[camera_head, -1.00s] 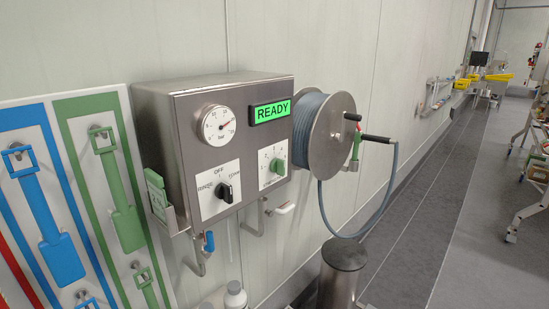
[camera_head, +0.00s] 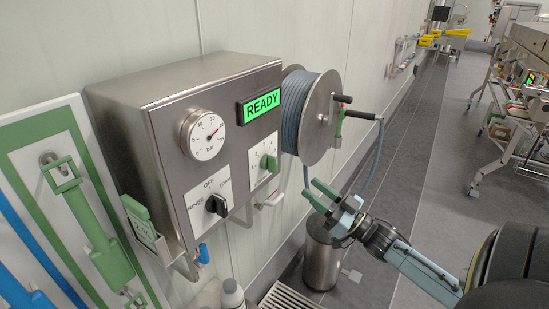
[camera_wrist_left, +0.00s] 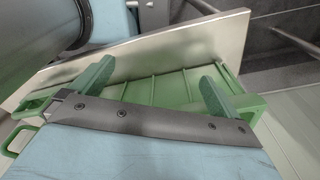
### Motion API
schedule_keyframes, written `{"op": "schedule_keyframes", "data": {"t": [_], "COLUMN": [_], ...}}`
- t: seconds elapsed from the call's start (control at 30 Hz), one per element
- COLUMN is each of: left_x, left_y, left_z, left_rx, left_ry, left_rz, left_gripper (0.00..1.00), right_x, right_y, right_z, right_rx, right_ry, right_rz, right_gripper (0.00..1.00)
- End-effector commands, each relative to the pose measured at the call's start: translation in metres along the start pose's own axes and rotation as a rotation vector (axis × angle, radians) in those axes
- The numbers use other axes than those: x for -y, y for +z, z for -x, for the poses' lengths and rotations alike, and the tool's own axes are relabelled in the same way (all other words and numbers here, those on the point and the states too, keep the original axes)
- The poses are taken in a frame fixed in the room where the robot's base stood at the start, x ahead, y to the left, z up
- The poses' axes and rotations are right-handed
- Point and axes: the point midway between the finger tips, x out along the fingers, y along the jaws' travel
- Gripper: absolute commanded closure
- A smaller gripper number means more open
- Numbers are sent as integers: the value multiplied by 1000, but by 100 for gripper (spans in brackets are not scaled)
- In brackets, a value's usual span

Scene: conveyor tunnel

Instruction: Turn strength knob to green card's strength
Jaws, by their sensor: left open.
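The green strength knob (camera_head: 268,162) sits on a white plate on the front of the steel control box (camera_head: 170,140). Its scale marks are too small to read. The green card (camera_head: 138,210) stands in a holder on the box's left side; its marking is too small to read. My right gripper (camera_head: 309,188) is open and empty, to the right of and below the knob, apart from it. My left gripper (camera_wrist_left: 157,72) is open in the left wrist view and out of the head view. A ribbed green object (camera_wrist_left: 160,88) shows behind its fingers; I cannot tell what it is.
A black knob (camera_head: 216,204), a gauge (camera_head: 204,134) and a READY display (camera_head: 261,105) are on the box. A hose reel (camera_head: 318,115) stands beside it. A steel bin (camera_head: 322,258) is below my right gripper. Green tools (camera_head: 95,225) hang at left.

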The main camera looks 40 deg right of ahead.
Motion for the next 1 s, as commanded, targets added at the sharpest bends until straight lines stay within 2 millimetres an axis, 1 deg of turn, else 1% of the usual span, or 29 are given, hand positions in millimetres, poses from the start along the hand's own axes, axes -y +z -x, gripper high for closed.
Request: {"op": "schedule_keyframes", "data": {"t": [0.23, 0.4, 0.5, 0.7, 1.0], "left_x": [-2, -2, -2, -1, 0], "left_y": [14, 14, 13, 10, 7], "left_z": [10, 16, 18, 20, 20], "left_rx": [22, 24, 22, 18, 14], "left_ry": [3, 3, 2, 2, 1], "left_rz": [0, 0, 1, 1, 1], "left_gripper": [0, 0, 0, 0, 0], "right_x": [-1, -1, -1, -1, -1], "right_y": [-2, -1, 0, 1, 2], "right_z": [-51, -85, -101, -119, -122], "right_rx": [-2, 0, 0, 3, 5], "right_ry": [1, 3, 4, 4, 4], "right_rz": [3, 2, 2, 2, 1], "right_gripper": [65, 65, 65, 65, 65]}}
